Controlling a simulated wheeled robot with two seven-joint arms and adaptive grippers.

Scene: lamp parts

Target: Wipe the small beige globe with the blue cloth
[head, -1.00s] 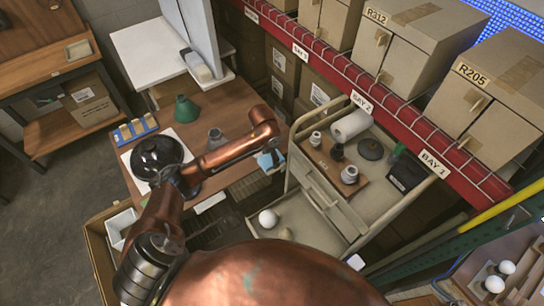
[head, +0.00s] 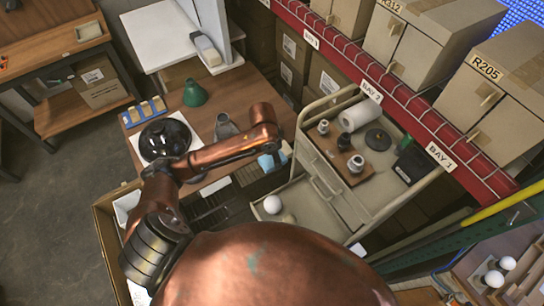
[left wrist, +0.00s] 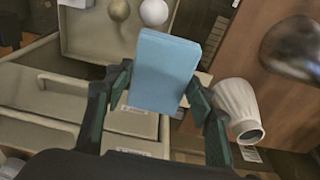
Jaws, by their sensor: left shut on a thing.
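My left gripper (head: 275,148) is shut on the blue cloth (head: 269,161), out past the front edge of the wooden table. In the left wrist view the gripper (left wrist: 160,87) has its dark fingers on both sides of the folded blue cloth (left wrist: 166,68). The small beige globe (left wrist: 119,9) is at the top edge there, in the open drawer beyond the cloth and apart from it. In the head view the beige globe (head: 289,219) is partly covered by my copper body. My right gripper is not in view.
A white globe (head: 272,204) lies beside the beige one in the open drawer (head: 315,215) of a beige cart. The cart's top holds small fittings and a paper roll (head: 361,114). A glossy dark dome (head: 165,139) stands on the wooden table. The red shelf beam (head: 400,125) runs behind.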

